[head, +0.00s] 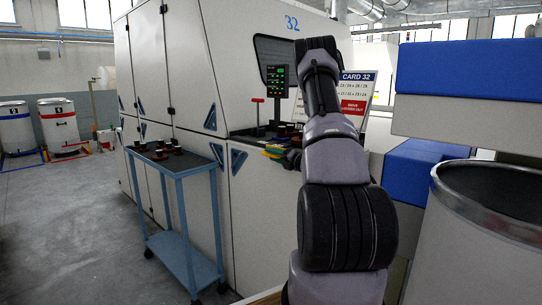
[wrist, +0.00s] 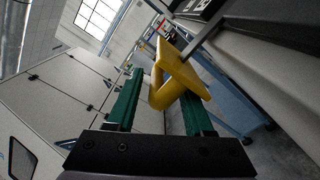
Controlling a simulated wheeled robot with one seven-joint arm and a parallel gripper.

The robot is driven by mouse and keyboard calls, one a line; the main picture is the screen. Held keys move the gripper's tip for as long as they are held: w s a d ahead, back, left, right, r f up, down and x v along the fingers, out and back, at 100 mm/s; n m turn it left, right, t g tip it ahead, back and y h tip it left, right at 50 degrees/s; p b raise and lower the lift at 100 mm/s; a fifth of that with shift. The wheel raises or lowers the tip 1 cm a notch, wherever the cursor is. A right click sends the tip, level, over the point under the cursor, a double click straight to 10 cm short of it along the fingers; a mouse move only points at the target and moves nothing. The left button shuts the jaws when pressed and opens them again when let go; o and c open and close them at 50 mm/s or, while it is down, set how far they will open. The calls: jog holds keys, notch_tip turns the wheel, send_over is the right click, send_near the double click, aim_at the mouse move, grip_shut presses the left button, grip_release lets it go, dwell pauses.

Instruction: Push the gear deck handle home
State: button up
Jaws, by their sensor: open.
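A yellow, bent, loop-shaped handle (wrist: 182,78) stands in front of my gripper in the wrist view, with a grey bar (wrist: 207,32) beside its upper end. I take it as the gear deck handle, but no label shows. My gripper (wrist: 160,92) is open, its green fingers on either side of the yellow piece in the picture. I cannot tell whether they touch it. In the head view, yellow (head: 274,152) shows at my gripper (head: 276,148), low at the card machine's front ledge. My arm hides part of that spot.
A red-topped T-shaped lever (head: 257,101) and a green-lit panel (head: 277,80) stand above the ledge. A blue trolley (head: 187,185) with small dark bobbins is left. A CARD 32 sign (head: 356,90) is behind my arm. A large can (head: 490,220) stands right.

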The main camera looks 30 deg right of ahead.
jog(key=v, duration=0.9)
jog(key=shift+s, duration=0.15)
jog(key=s+a+r+n+g+y, duration=0.2)
jog(key=s+a+r+n+g, duration=0.25)
jog(key=a, duration=0.45)
jog(key=s+a+r+n+g+y, duration=0.2)
jog(key=a+r+n+g, duration=0.1)
jog(key=a+r+n, duration=0.4)
jog(key=s+a+r+n+g+y, duration=0.2)
jog(key=s+a+r+n+g, duration=0.2)
jog(key=a+n, duration=0.5)
jog(key=s+a+r+n+t+h, duration=0.1)
jog(key=s+r+n+h, duration=0.2)
jog(key=s+n, duration=0.6)
jog(key=s+a+r+n+h, duration=0.2)
jog(key=s+n+h, duration=0.4)
jog(key=s+n, duration=0.3)
jog(key=shift+s+a+r+n+t+h, duration=0.35)
jog(key=shift+r+n, duration=0.2)
jog(key=shift+r, duration=0.35)
